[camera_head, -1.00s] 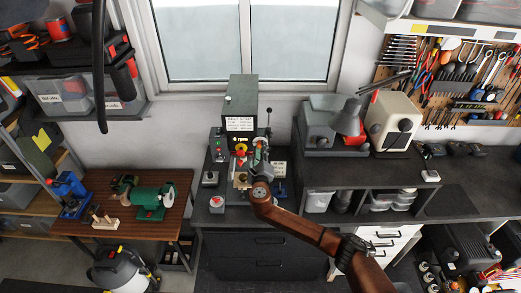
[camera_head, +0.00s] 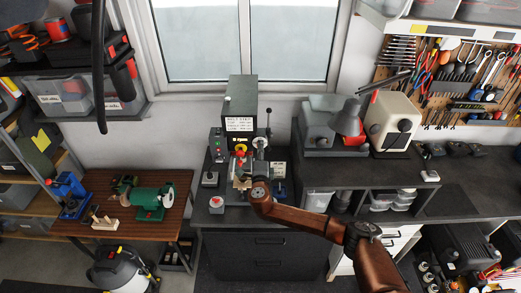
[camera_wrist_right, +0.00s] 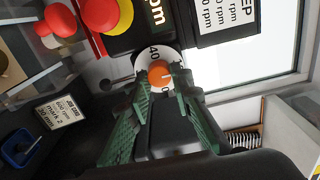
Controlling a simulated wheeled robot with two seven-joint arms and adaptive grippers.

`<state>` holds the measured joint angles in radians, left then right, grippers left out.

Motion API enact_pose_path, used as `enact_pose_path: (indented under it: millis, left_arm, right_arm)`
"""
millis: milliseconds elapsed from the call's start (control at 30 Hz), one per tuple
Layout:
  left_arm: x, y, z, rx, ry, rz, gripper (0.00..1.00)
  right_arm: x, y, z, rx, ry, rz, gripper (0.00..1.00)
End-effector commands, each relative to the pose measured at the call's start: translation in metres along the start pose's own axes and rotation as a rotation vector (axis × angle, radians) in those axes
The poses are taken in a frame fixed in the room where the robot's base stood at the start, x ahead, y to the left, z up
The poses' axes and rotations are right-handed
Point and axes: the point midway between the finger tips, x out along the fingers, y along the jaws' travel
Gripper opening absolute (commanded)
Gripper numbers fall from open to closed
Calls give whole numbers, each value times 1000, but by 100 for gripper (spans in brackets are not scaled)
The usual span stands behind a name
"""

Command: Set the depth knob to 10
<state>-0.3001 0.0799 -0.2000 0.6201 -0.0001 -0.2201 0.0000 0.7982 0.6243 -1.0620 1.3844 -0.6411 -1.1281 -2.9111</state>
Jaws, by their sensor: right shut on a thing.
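The grey machine (camera_head: 242,100) stands on the dark bench, with a printed "BELT STEP" plate on its front. In the right wrist view the orange knob (camera_wrist_right: 158,72) sits at the middle of a white numbered dial (camera_wrist_right: 143,59); a "40" shows at its upper left and a pale pointer line marks the knob. My right gripper (camera_wrist_right: 158,82) has its green fingers on either side of the knob and is shut on it. In the head view my right gripper (camera_head: 259,150) is at the machine's front and hides the knob. Most dial numbers are covered. My left gripper is not in view.
A red button (camera_wrist_right: 60,19) and a red-and-yellow emergency button (camera_wrist_right: 98,14) are near the dial. A printed job card (camera_wrist_right: 61,124) stands nearby. A grey box-shaped machine (camera_head: 318,125) is right of the machine. A brown side table (camera_head: 120,195) is at left.

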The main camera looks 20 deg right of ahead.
Motion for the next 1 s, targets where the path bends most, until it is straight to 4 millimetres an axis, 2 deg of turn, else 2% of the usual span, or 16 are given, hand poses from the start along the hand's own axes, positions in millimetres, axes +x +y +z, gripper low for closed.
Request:
enact_pose_path:
  millis: [33,567,600,833,1000]
  left_arm:
    - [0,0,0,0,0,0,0]
    - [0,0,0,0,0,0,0]
    - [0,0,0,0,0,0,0]
    - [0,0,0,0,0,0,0]
    - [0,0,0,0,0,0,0]
  right_arm:
    - [-1,7,-1,-12,0,10,0]
    - [-1,6,0,-32,0,9,0]
    - [-1,6,0,-32,-1,9,23]
    - [-1,3,0,-30,-1,5,38]
    - [0,2,0,-30,0,2,38]
